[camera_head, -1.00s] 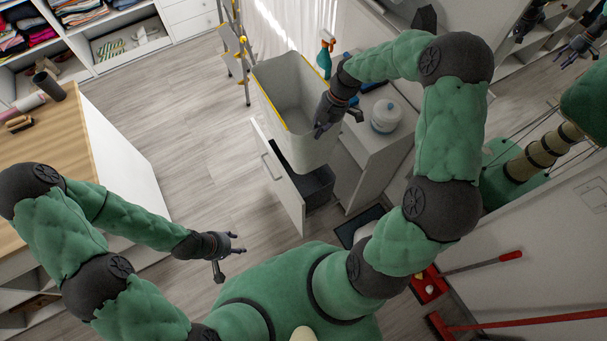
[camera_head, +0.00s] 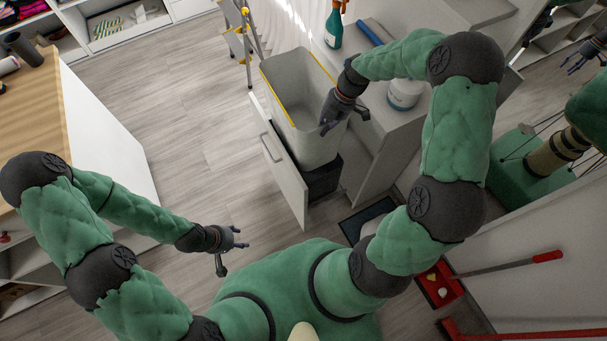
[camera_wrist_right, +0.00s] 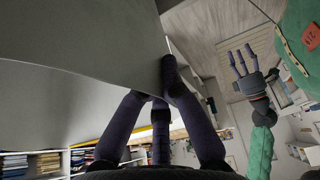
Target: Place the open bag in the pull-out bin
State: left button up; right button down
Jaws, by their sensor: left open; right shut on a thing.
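The open bag (camera_head: 282,103) is light grey, box-shaped and upright, with a yellow strip along its left rim. My right gripper (camera_head: 327,130) is shut on the bag's right wall. In the right wrist view the bag's grey wall (camera_wrist_right: 75,95) runs between the fingers (camera_wrist_right: 165,80). The pull-out bin (camera_head: 325,182) is dark and sits behind the white drawer front (camera_head: 283,170). The bag's lower end overlaps the bin in view; I cannot tell how deep it is in it. My left gripper (camera_head: 238,240) is open and empty, low and left of the drawer front.
A cabinet top right of the bag holds a spray bottle (camera_head: 333,28) and a white tub (camera_head: 404,94). A stepladder (camera_head: 246,45) stands behind. A wood-topped counter (camera_head: 30,100) is at left. A red dustpan (camera_head: 438,285) lies at right. The floor between is clear.

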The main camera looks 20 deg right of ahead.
notch_tip(320, 180, down, 3)
jog(key=shift+r+b, duration=0.15)
jog(key=shift+b, duration=0.7)
pick_arm(q)
notch_tip(320, 180, down, 11)
jog(key=b, duration=0.8)
pick_arm(e)
notch_tip(320, 180, down, 28)
pick_arm(q)
jog(key=shift+f, duration=0.1)
pick_arm(e)
jog(key=shift+r, duration=0.1)
jog(key=shift+b, duration=0.35)
jog(key=c, duration=1.4)
grip_release()
pick_arm(q)
jog(key=shift+f, duration=0.1)
